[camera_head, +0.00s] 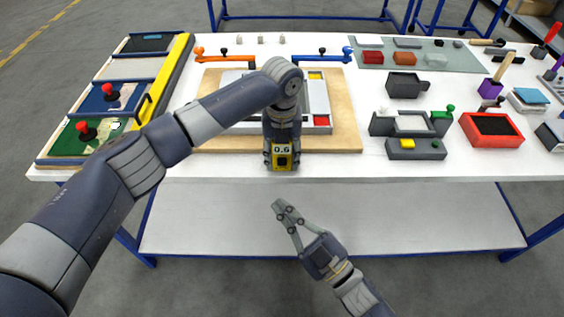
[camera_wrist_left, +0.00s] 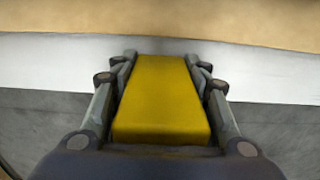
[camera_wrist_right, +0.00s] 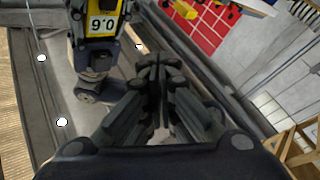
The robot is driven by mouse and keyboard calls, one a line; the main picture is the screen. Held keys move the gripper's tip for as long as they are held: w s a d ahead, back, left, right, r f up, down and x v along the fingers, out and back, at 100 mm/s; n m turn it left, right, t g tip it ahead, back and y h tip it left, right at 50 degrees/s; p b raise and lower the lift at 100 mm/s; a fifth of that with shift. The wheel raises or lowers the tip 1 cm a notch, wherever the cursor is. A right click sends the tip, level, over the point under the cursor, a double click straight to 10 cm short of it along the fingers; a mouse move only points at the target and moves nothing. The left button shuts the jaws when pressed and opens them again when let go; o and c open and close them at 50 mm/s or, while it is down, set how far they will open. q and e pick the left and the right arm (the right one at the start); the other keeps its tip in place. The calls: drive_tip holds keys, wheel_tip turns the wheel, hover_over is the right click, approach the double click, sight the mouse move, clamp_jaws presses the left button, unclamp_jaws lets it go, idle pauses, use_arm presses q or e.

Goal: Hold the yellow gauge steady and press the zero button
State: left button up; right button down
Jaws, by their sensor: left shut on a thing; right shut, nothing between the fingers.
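The yellow gauge (camera_head: 282,168) is at the front edge of the table, with a small display that reads 0.6. My left gripper (camera_head: 281,146) is shut on it from above, and in the left wrist view the yellow body (camera_wrist_left: 162,100) lies between both fingers. The gauge face also shows in the right wrist view (camera_wrist_right: 103,24), at the upper left. The zero button is too small to make out for certain. My right gripper (camera_head: 284,210) is shut and empty, in front of the table edge, below and apart from the gauge. Its closed fingers also show in the right wrist view (camera_wrist_right: 155,80).
A wooden board (camera_head: 346,120) with a grey frame lies behind the gauge. Panels with red knobs (camera_head: 86,131) lie at the left.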

drive_tip(key=shift+w, duration=4.35)
drive_tip(key=shift+w, duration=0.1)
drive_tip(key=shift+w, duration=0.3)
drive_tip(key=shift+w, duration=0.6)
drive_tip(key=shift+s, duration=1.05)
drive_tip(key=s, duration=0.5)
